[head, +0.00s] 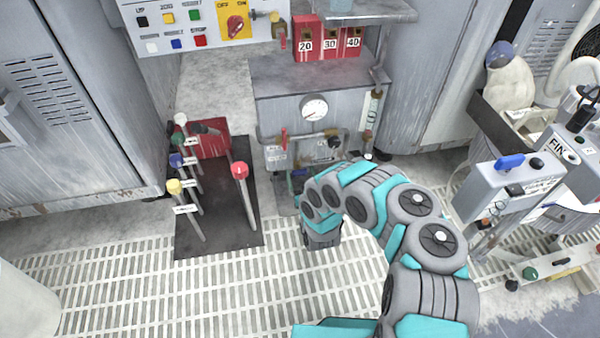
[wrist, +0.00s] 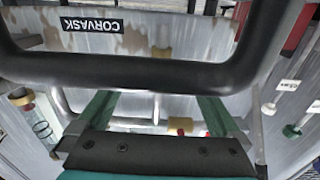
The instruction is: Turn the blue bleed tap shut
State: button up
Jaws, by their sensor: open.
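A small dark blue patch (head: 298,175) shows low on the front of the grey gauge cabinet, left of my arm's bend. I cannot tell whether it is the blue bleed tap. No blue tap is clear in the wrist view. My gripper (wrist: 157,105) is open in the wrist view, its two green fingers wide apart with nothing clearly held between them. A thick dark bar (wrist: 140,72) crosses the view just beyond the fingers. A pipe with a red and yellow fitting (wrist: 180,126) shows near the right finger. In the head view my arm hides the gripper.
The grey cabinet (head: 275,80) carries a round gauge (head: 314,108) and a red-handled valve (head: 284,138). A lever stand with coloured knobs (head: 240,215) stands to the left. Another blue knob (head: 510,162) tops the unit at right. Grated floor (head: 120,280) is clear in front.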

jog(key=p+v, duration=0.1)
jog(key=v, duration=0.5)
jog(key=shift+s+p, duration=0.4)
jog(key=shift+d+r, duration=0.1)
